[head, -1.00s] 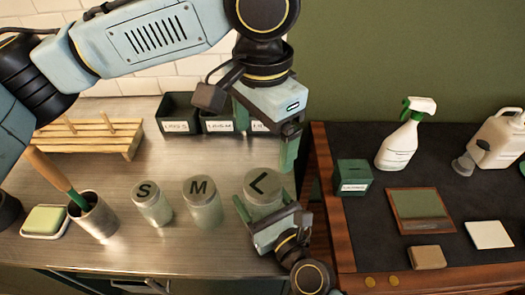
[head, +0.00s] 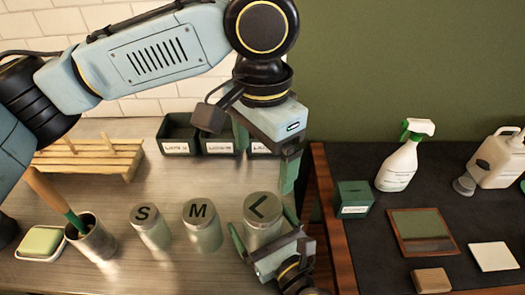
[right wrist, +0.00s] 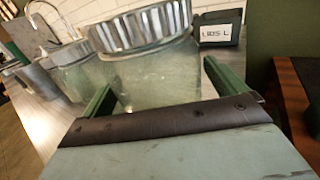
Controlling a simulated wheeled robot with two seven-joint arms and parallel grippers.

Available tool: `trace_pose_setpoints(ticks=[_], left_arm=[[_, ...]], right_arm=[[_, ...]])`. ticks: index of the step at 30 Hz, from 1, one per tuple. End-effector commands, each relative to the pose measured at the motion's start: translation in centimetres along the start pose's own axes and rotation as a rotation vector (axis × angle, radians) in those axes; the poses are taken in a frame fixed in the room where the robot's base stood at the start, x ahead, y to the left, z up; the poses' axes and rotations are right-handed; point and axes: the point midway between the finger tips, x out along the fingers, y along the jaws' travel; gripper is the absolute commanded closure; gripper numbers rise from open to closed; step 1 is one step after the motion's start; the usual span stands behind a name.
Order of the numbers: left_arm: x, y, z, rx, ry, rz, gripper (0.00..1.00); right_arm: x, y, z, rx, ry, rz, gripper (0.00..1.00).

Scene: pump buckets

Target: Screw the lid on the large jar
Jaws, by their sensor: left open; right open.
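The large jar (head: 262,238) is clear glass and stands upright on the metal counter. Its lid (head: 262,206) bears an L and sits on its mouth; the lid's ridged metal rim (right wrist: 145,27) shows in the right wrist view. My left gripper (head: 264,160) is open and empty above the lid, pointing down. My right gripper (head: 266,232) is open, low at the jar's front right. In the right wrist view its fingers (right wrist: 156,90) stand on either side of the jar, apart from its glass.
Lidded jars marked S (head: 153,230) and M (head: 203,232) stand left of the large jar. Label boxes (head: 179,136) are behind. A wooden rack (head: 92,158), a cup with a brush (head: 92,242) and a soap dish (head: 42,243) are at left. A dark desk (head: 375,240) is at right.

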Motion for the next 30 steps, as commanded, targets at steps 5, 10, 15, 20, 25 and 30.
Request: trace_pose_setpoints(ticks=[5,10,15,20,25,30], left_arm=[[0.4,0.0,0.0,0.0,0.0,0.0,0.1],[1.2,0.0,0.0,0.0,0.0,0.0,0.1],[1.9,0.0,0.0,0.0,0.0,0.0,0.1],[2.3,0.0,0.0,0.0,0.0,0.0,0.1],[2.4,0.0,0.0,0.0,0.0,0.0,0.1],[2.4,0.0,0.0,0.0,0.0,0.0,0.1]], right_arm=[[-3.3,0.0,-0.3,-0.002,0.004,0.001,0.03],[-7.4,0.1,-0.3,-0.001,0.004,0.004,0.03],[-10.6,0.1,-0.3,-0.001,0.004,0.004,0.03],[-12.2,0.1,-0.1,0.0,0.001,0.002,0.03],[-12.7,0.1,0.0,0.002,0.001,0.001,0.03],[-12.7,0.0,0.0,0.001,0.001,0.001,0.03]])
